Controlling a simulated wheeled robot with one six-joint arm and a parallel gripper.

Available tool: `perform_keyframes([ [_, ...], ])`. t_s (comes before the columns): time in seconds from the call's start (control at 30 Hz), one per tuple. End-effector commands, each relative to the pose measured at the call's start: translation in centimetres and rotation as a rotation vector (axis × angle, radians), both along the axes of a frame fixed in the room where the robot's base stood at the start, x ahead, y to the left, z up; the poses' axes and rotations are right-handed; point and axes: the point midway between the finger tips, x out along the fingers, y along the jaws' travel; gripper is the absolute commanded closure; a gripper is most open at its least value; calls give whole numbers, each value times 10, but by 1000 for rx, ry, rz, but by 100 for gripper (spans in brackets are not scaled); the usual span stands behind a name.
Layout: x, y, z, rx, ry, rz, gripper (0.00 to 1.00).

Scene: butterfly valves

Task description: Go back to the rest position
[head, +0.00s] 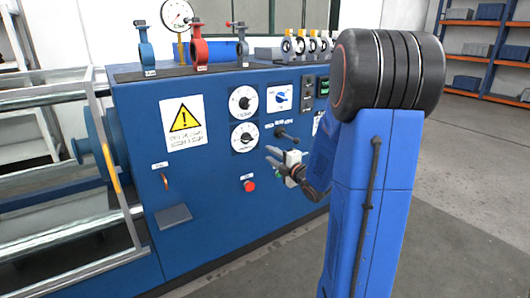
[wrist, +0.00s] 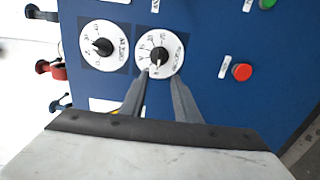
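My gripper (head: 271,156) is in front of the blue machine's front panel, to the right of the lower white dial (head: 244,137). In the wrist view my gripper's two dark fingers (wrist: 158,80) are apart, with nothing seen held between them. Their tips point toward that dial, which also shows in the wrist view (wrist: 160,54); I cannot tell the gap to its dark knob. The upper white dial (head: 243,102) shows beside it in the wrist view (wrist: 103,46). My arm is bent and hides the right part of the panel.
The blue machine (head: 215,215) has a red button (head: 249,186) and a black lever (head: 286,133) near my gripper. Blue (head: 146,50), red (head: 199,48) and dark (head: 242,46) valves stand on top. Metal rails (head: 75,240) are at left. The floor (head: 465,185) at right is clear.

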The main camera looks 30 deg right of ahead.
Motion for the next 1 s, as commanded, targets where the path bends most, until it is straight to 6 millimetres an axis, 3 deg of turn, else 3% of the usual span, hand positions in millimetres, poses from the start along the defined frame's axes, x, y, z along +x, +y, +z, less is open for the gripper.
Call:
perform_keyframes([
  [0.23,-15,0,0,0,0,0,71],
  [0.77,-15,0,0,0,1,0,71],
  [1.0,-17,12,8,75,72,-58,71],
])
